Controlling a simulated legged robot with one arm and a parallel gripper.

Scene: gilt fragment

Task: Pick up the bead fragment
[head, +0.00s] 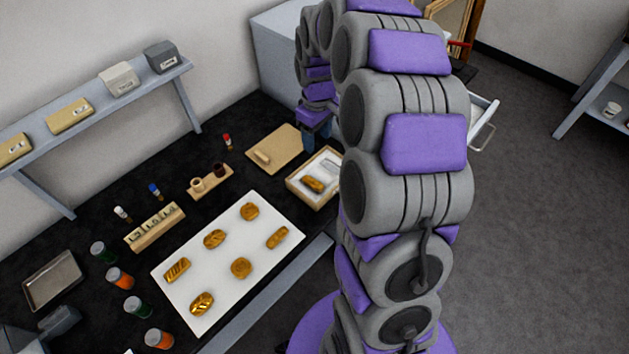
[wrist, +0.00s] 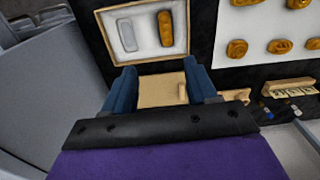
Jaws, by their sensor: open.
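Several gilt fragments lie apart on a white board (head: 212,255); I cannot tell which is the bead fragment. They include a round fragment (head: 250,211), another round one (head: 241,268), a ridged oblong one (head: 177,270) and an oval one (head: 202,303). One more gilt fragment (wrist: 165,28) lies in a shallow pale-lined tray (wrist: 183,50), beside a grey oblong shape (wrist: 127,35). My gripper (wrist: 160,67) is open and empty, its blue fingers above the bench near the tray and a tan board (wrist: 155,92). In the head view my gripper (head: 317,122) is partly hidden.
Small bottles and jars (head: 120,278) stand left of the white board, with a metal tray (head: 53,280) beyond. A wooden block with labelled slots (head: 155,227) and a small wooden stand (head: 210,182) sit behind it. A wall shelf (head: 95,105) holds boxes.

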